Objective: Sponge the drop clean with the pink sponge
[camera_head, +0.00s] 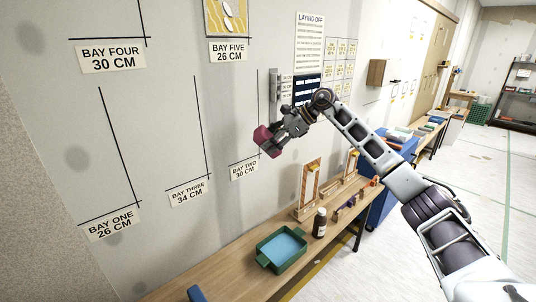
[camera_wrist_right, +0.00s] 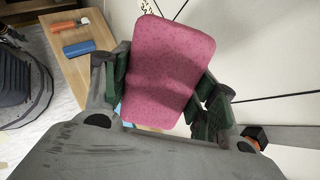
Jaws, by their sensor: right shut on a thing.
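My right gripper (camera_head: 280,132) is shut on the pink sponge (camera_head: 264,141) and holds it up near the wall, above the bench. In the right wrist view the sponge (camera_wrist_right: 172,68) sits between the green-padded fingers. I cannot tell whether it touches the wall. The grey wall (camera_head: 160,115) carries black lines and labels for bays one to five. I cannot tell which drop is meant. My left gripper is not in view.
A wooden bench (camera_head: 225,275) runs along the wall. On it are a green tray (camera_head: 265,259) with blue inside, a dark bottle (camera_head: 320,223) and wooden frames (camera_head: 309,190). A blue block (camera_wrist_right: 78,48) and an orange-handled tool (camera_wrist_right: 66,26) lie on the bench. Open floor is at right.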

